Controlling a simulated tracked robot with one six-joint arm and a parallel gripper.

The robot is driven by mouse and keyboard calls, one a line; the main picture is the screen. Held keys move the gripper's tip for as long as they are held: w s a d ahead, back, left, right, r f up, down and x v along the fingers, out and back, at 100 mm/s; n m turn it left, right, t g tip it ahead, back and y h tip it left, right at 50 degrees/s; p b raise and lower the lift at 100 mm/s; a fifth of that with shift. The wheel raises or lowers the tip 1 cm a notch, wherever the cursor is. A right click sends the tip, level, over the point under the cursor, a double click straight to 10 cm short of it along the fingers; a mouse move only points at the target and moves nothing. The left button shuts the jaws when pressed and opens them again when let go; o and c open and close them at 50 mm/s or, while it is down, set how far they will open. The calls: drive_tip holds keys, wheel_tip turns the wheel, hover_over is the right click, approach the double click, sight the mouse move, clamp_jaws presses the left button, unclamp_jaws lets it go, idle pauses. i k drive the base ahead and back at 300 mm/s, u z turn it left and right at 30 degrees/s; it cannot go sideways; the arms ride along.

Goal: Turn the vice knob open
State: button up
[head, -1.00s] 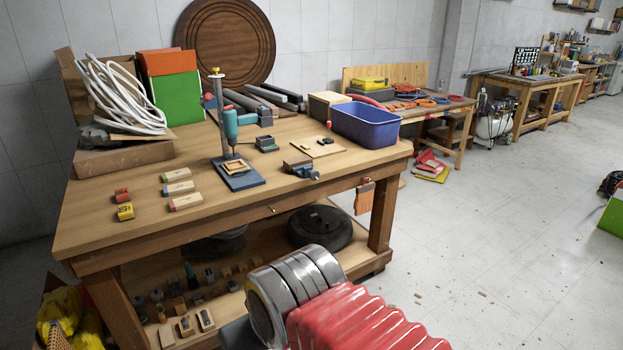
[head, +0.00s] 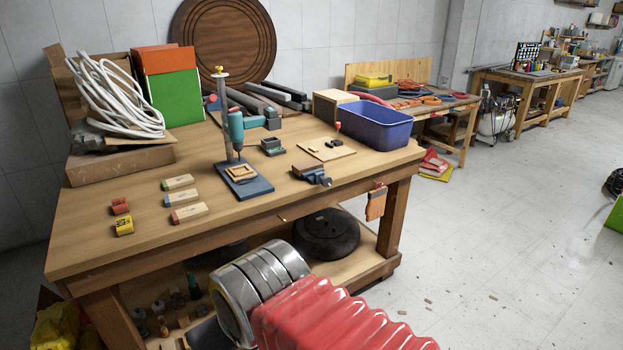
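A small blue vice (head: 311,175) sits at the front edge of the wooden workbench (head: 110,235), right of the drill stand. A brown wooden piece (head: 303,168) shows at its back. Its knob (head: 325,181) faces the front right and looks dark and small; how far it is turned cannot be told. My arm's red ribbed sleeve and metal rings cross the bottom of the head view, below and in front of the bench, apart from the vice. My gripper is not in view.
A drill stand (head: 236,140) stands left of the vice and a blue bin (head: 374,126) behind it to the right. Wooden blocks (head: 189,213) lie at the front left. A brush (head: 376,203) hangs on the bench's front. Open floor (head: 520,230) lies to the right.

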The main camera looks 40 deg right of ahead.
sight(326, 181)
drive_tip(key=u, duration=0.1)
drive_tip(key=i, duration=0.75)
drive_tip(key=z, duration=0.6)
drive_tip(key=i, duration=0.75)
drive_tip(key=z, duration=0.5)
